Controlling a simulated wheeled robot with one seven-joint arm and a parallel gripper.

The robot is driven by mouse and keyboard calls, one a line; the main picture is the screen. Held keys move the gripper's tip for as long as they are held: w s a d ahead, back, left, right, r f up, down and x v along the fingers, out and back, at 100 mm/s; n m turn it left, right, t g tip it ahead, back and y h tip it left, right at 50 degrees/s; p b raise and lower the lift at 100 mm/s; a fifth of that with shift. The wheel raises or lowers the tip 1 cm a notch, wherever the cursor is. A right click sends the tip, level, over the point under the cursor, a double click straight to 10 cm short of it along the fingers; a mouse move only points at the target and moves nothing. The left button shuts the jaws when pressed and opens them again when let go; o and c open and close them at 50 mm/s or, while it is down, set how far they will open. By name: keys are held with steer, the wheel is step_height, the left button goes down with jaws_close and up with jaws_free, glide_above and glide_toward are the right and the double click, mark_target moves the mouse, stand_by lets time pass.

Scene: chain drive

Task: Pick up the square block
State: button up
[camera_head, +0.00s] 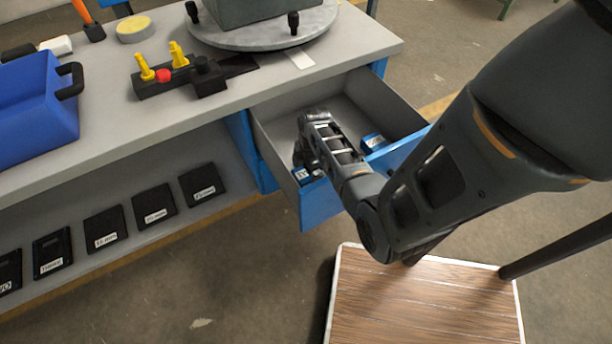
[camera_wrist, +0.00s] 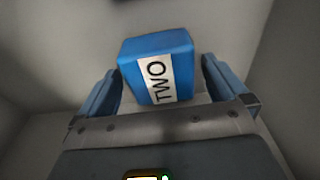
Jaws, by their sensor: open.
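A blue square block (camera_wrist: 157,62) with a white label reading "TWO" shows in the wrist view. It stands between the two fingers of my gripper (camera_wrist: 160,84), with a small gap on each side. My gripper is open and holds nothing. In the head view my gripper (camera_head: 303,158) reaches down into the open drawer (camera_head: 408,144). A blue block with a white label (camera_head: 302,175) shows just below it, partly hidden. Another blue block (camera_head: 374,142) lies farther right in the drawer, by its front wall.
The grey drawer walls rise close around my gripper. The workbench top (camera_head: 110,115) above holds a blue bin (camera_head: 35,110), a black fixture with yellow pegs (camera_head: 178,75) and a round turntable (camera_head: 265,38). A wooden-topped platform (camera_head: 425,300) stands in front.

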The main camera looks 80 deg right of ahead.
steer(key=shift+f, duration=0.35)
steer(key=shift+c, duration=0.2)
steer(key=c, duration=1.2)
